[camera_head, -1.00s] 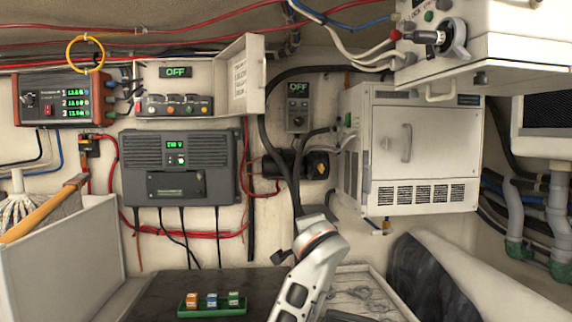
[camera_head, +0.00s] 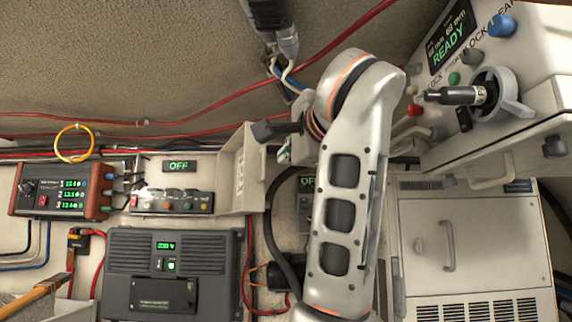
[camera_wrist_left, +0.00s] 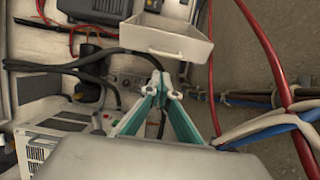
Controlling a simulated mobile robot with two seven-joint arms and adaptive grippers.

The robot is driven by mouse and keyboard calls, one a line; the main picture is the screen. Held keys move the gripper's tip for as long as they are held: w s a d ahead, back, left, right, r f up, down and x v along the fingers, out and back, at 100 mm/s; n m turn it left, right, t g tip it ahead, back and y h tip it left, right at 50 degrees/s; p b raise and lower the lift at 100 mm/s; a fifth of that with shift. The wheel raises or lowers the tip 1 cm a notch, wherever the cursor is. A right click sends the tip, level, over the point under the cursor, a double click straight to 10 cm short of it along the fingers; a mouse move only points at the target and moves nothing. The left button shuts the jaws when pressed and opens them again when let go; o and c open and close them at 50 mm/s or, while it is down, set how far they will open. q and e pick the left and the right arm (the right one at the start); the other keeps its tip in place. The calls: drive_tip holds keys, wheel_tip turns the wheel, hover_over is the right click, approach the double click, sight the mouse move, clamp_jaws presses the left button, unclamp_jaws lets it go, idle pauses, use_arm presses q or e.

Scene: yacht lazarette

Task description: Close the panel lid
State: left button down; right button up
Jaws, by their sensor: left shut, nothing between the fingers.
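The white panel box (camera_head: 150,190) with a green OFF display and a row of coloured knobs is on the wall at left centre. Its white panel lid (camera_head: 242,168) stands open, swung out at the box's right side. The lid also shows as a shallow white tray shape in the wrist view (camera_wrist_left: 168,42). My left gripper (camera_head: 284,154) is just right of the lid. Its teal fingers (camera_wrist_left: 162,82) are shut and empty, with the tips close to the lid's edge. I cannot tell whether they touch it. My right gripper is not in view.
A grey charger unit (camera_head: 170,275) is below the panel, and a red-and-black meter box (camera_head: 62,190) is left of it. A white cabinet (camera_head: 470,250) and a READY machine (camera_head: 500,90) crowd the right. Red cables (camera_head: 200,108) run above the lid.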

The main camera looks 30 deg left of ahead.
use_arm(q)
drive_tip(key=x, duration=0.9)
drive_tip(key=shift+w+p, duration=0.15)
drive_tip(key=shift+p, duration=0.25)
drive_tip(key=shift+a+f, duration=0.1)
